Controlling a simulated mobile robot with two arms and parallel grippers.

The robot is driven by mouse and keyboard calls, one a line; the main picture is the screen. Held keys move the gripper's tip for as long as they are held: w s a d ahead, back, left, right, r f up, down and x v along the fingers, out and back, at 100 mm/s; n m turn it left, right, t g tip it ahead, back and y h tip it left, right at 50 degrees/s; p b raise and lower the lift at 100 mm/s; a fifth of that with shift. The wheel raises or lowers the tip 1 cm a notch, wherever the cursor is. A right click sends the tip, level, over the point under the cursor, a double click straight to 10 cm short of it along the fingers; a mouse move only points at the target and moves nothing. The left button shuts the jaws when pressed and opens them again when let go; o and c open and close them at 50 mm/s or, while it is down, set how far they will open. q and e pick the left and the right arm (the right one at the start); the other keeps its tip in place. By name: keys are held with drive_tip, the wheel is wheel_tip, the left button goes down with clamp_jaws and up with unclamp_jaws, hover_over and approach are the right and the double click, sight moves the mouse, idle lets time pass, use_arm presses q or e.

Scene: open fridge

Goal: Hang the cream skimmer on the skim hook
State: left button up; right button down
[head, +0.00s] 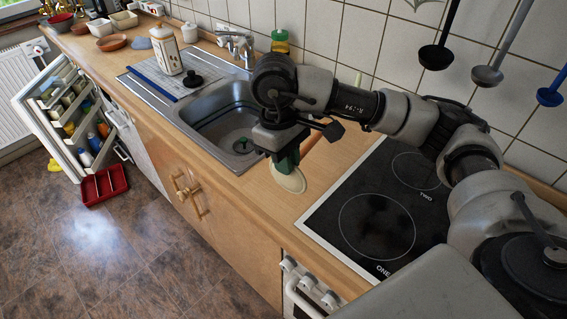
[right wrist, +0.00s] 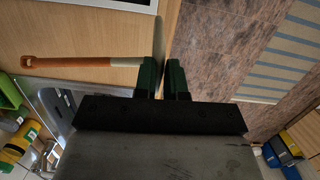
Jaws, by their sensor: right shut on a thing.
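The cream skimmer (head: 288,179) shows its pale round disc just below my right gripper (head: 287,160), over the wooden counter between sink and hob. Part of its orange-brown handle (head: 312,143) shows behind the gripper. In the right wrist view the handle (right wrist: 85,62) runs left from the green fingers of the right gripper (right wrist: 163,78), with a narrow gap between them. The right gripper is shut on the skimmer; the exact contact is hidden. The skim hook is not clearly visible. My left gripper is not in view.
A black ladle (head: 436,57), a grey ladle (head: 487,75) and a blue one (head: 550,97) hang against the tiled wall. The hob (head: 377,225) lies right of the gripper, the sink (head: 215,125) left. A white canister (head: 166,50) stands beyond. The fridge door (head: 45,130) is open.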

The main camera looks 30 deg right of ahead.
drive_tip(key=shift+w+f+p, duration=0.2)
drive_tip(key=shift+w+f, duration=0.2)
drive_tip(key=shift+w, duration=0.2)
drive_tip(key=shift+w+f+p, duration=0.15)
drive_tip(key=shift+w+f, duration=0.2)
drive_tip(key=shift+w, duration=0.2)
wheel_tip(320, 180, down, 3)
drive_tip(key=shift+f+p, duration=0.1)
drive_tip(key=shift+p, duration=0.65)
drive_tip(key=shift+f, duration=0.25)
drive_tip(key=c, duration=1.2)
unclamp_jaws()
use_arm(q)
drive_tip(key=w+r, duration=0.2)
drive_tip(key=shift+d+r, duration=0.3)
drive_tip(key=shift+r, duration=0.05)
